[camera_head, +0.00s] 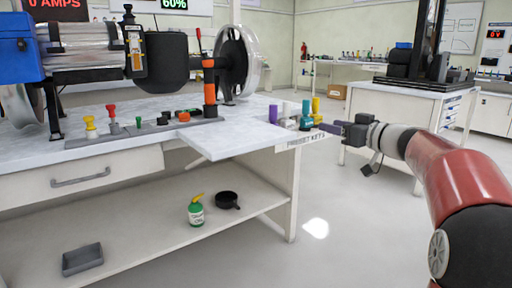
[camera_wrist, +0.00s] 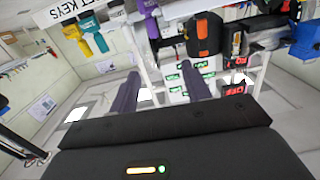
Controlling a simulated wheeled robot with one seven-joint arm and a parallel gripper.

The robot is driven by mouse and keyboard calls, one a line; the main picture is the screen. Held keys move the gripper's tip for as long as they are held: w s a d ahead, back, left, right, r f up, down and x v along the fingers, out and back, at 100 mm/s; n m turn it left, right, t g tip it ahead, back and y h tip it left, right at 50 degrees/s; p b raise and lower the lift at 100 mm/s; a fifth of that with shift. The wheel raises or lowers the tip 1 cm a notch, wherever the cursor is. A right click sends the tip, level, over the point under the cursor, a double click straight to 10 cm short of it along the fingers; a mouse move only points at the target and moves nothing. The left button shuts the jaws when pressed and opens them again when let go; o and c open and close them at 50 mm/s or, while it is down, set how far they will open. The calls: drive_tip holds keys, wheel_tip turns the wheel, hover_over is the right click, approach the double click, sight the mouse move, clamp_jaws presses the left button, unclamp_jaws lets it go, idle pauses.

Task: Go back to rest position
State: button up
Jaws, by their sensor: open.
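My gripper (camera_head: 328,128) is held out in the air just right of the workbench corner, at about the height of the bench top. My red and black arm reaches in from the right edge. In the wrist view, which is turned upside down, the two dark purple fingers of the gripper (camera_wrist: 160,88) stand apart with nothing between them. A purple key (camera_head: 273,114), a teal key (camera_head: 306,115) and a yellow key (camera_head: 315,110) stand at the bench corner, left of the gripper and apart from it. The yellow key also shows in the wrist view (camera_wrist: 75,32).
The workbench (camera_head: 250,137) carries a motor-and-wheel chassis and a grey rack (camera_head: 150,128) of coloured keys. A green bottle (camera_head: 196,213), a black bowl (camera_head: 227,200) and a grey tray (camera_head: 82,259) are on the lower shelf. Open floor lies under my arm; a white cabinet (camera_head: 385,110) stands behind it.

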drive_tip(key=s+a+f+m+g+h, duration=0.1)
drive_tip(key=s+a+f+g+h, duration=0.15)
drive_tip(key=s+a+f, duration=0.45)
drive_tip(key=s+a+f+m+g+h, duration=0.1)
drive_tip(key=s+a+f+m+g, duration=0.2)
drive_tip(key=s, duration=0.7)
drive_tip(key=s+d+f+m+g+h, duration=0.15)
drive_tip(key=s+f+h, duration=0.25)
drive_tip(key=s+f, duration=0.5)
drive_tip(key=s+d+f+m+g+h, duration=0.1)
drive_tip(key=s+d+f+m+h, duration=0.3)
drive_tip(key=s, duration=0.8)
wheel_tip(320, 180, up, 11)
drive_tip(key=a+n+p, duration=0.1)
drive_tip(key=n+p, duration=0.1)
drive_tip(key=p, duration=1)
drive_tip(key=shift+r+y, duration=0.2)
drive_tip(key=shift+y, duration=0.25)
drive_tip(key=shift+n, duration=0.25)
